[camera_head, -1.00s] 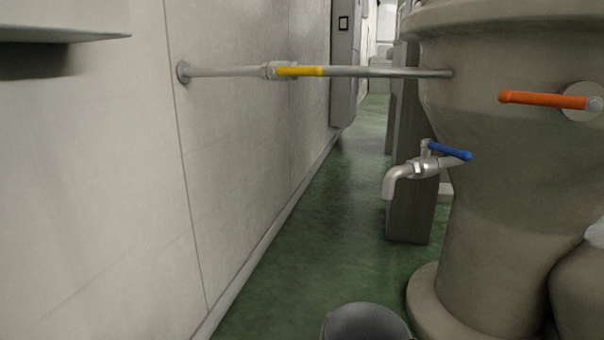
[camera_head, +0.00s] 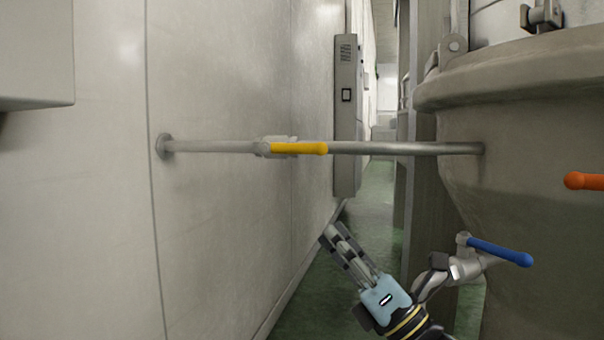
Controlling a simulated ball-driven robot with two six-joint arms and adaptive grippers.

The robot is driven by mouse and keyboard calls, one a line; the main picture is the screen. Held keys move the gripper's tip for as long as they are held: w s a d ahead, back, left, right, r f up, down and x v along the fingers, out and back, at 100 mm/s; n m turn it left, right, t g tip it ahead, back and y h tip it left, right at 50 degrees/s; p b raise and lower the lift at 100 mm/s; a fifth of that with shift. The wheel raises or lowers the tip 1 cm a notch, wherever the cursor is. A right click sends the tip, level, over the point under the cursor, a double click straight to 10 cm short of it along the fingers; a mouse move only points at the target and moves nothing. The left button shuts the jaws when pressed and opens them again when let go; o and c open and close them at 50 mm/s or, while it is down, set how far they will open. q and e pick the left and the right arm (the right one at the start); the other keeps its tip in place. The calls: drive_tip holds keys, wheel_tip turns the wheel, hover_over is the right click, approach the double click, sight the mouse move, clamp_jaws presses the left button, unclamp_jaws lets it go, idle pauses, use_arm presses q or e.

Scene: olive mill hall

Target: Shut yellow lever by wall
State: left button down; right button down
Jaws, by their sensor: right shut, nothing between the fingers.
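The yellow lever (camera_head: 299,148) is on a valve in a horizontal metal pipe (camera_head: 400,148) that runs from the left wall to the big vessel. The lever lies in line with the pipe, its free end pointing right. My right gripper (camera_head: 333,236) is below and a little right of the lever, apart from it. Its fingers are together and point up and left, with nothing between them. My left gripper is not in view.
A tap with a blue lever (camera_head: 500,250) is on the vessel (camera_head: 530,110), close to my right gripper. An orange lever (camera_head: 585,181) is at the right edge. A grey cabinet (camera_head: 346,110) hangs on the wall behind the pipe. Green floor lies between wall and vessel.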

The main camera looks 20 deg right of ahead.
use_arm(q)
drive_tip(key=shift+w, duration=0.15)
use_arm(e)
drive_tip(key=shift+r, duration=0.1)
approach(284, 149)
drive_tip(key=a+f, duration=0.1)
drive_tip(key=a, duration=0.1)
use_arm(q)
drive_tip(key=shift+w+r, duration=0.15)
use_arm(e)
drive_tip(key=shift+w+d+r, duration=0.15)
drive_tip(key=shift+w+r, duration=1.4)
drive_tip(key=shift+r, duration=0.25)
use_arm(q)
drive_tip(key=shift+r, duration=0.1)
use_arm(e)
drive_tip(key=shift+r, duration=0.15)
